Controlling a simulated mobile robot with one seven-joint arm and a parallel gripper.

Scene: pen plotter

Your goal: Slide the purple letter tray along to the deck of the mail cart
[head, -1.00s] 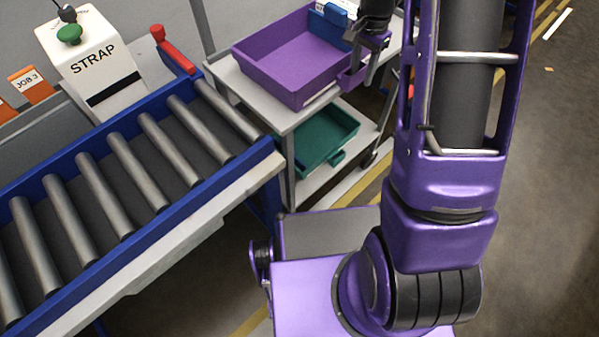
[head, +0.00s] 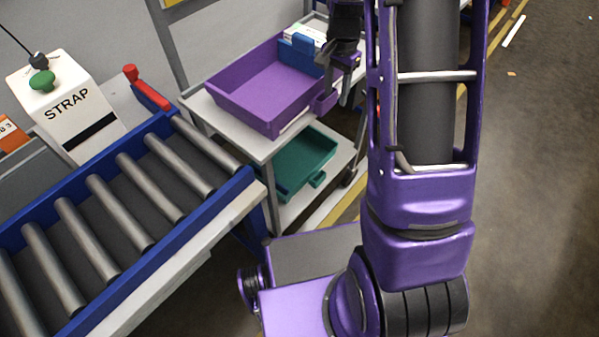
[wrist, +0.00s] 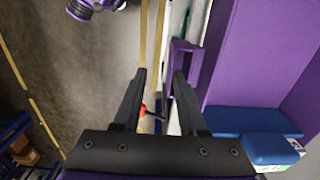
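The purple letter tray (head: 262,85) sits on the light top deck (head: 222,122) of the mail cart, in the middle of the head view. A purple handle (head: 327,103) sticks out from its right side. My gripper (head: 342,84) is at that handle, fingers pointing down. In the wrist view my gripper (wrist: 160,72) is open, with a clear gap between its fingers. The handle (wrist: 183,58) shows there close to the right finger; whether they touch I cannot tell. The tray (wrist: 235,70) fills the right side of that view.
A teal tray (head: 300,164) lies on the cart's lower shelf. A blue-framed roller conveyor (head: 125,190) and a white STRAP machine (head: 65,100) stand left. Open floor (head: 535,180) lies right.

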